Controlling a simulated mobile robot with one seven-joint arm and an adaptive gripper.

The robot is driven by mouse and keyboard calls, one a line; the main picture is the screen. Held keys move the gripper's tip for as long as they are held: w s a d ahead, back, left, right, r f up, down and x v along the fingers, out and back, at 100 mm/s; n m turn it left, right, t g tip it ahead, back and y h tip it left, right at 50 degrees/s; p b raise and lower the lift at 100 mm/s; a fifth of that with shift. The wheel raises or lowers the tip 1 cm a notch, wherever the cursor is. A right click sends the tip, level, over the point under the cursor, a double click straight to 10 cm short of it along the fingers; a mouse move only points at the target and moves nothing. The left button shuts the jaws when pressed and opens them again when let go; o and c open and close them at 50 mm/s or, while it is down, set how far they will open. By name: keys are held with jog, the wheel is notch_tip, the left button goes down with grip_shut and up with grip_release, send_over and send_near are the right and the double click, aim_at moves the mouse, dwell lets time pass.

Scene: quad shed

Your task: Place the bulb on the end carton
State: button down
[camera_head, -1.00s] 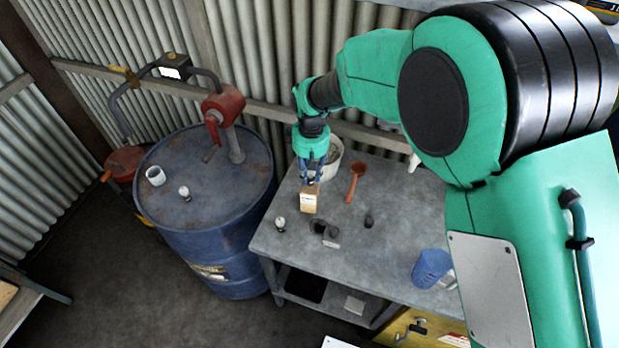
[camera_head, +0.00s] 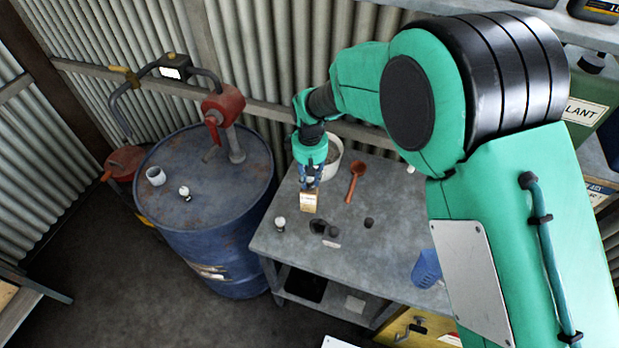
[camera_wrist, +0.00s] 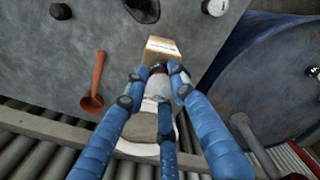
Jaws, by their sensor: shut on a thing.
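A small tan carton (camera_head: 309,203) with a white label stands near the left end of the grey bench; it also shows in the wrist view (camera_wrist: 163,47). My gripper (camera_head: 310,180) is over the carton, at its back edge in the picture. In the wrist view my blue fingers (camera_wrist: 156,76) are shut on a pale bulb (camera_wrist: 157,86), whose dark end is close to the carton. The fingers partly hide the bulb, and I cannot tell whether it touches the carton. Another bulb (camera_head: 279,223) stands on the bench, and one (camera_head: 184,192) stands on the drum.
A blue drum (camera_head: 215,235) with a red pump stands left of the bench (camera_head: 375,250). A white bucket (camera_head: 332,160) is behind my gripper. An orange ladle (camera_head: 355,180), dark pieces (camera_head: 322,229) and a blue cup (camera_head: 427,268) lie around the bench top.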

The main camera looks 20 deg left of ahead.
jog(key=shift+f, duration=0.1)
jog(key=c, duration=1.5)
grip_release()
jog(key=shift+o, duration=0.2)
notch_tip(320, 180, up, 12)
jog(key=shift+r, duration=0.1)
jog(key=shift+d+r, duration=0.1)
